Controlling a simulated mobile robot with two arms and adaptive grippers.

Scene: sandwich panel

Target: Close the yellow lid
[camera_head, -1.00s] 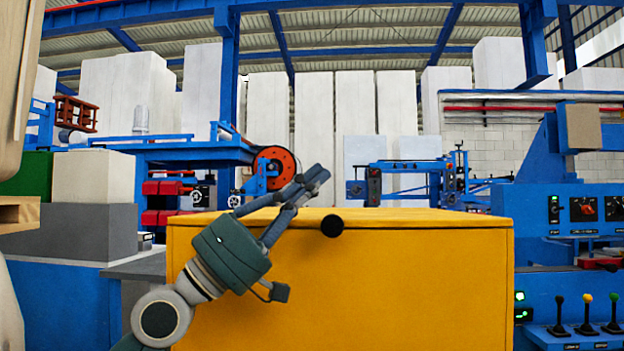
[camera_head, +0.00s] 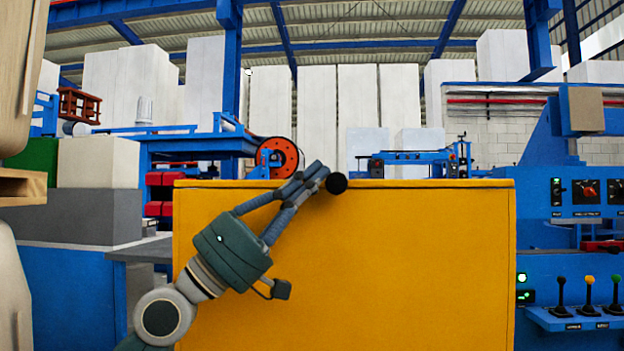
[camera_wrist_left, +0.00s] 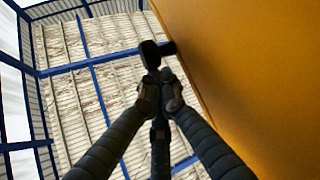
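The yellow lid (camera_head: 400,260) shows as a broad yellow face filling the lower middle of the head view, and it runs along the right side of the left wrist view (camera_wrist_left: 250,70). I cannot tell its hinge or how far open it stands. A round black knob (camera_head: 336,183) sticks out near its top edge; it shows dark against the yellow in the wrist view (camera_wrist_left: 168,47). My left gripper (camera_head: 318,175) has its fingertips just left of the knob, overlapping it in view. Its fingers converge, but contact and closure are unclear. My right gripper is not in view.
Blue machinery with levers (camera_head: 588,292) stands to the right. A grey block (camera_head: 85,215) with a white block on it stands at left. A pale wooden object (camera_head: 15,80) is near at the far left edge. A red wheel (camera_head: 277,158) shows behind.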

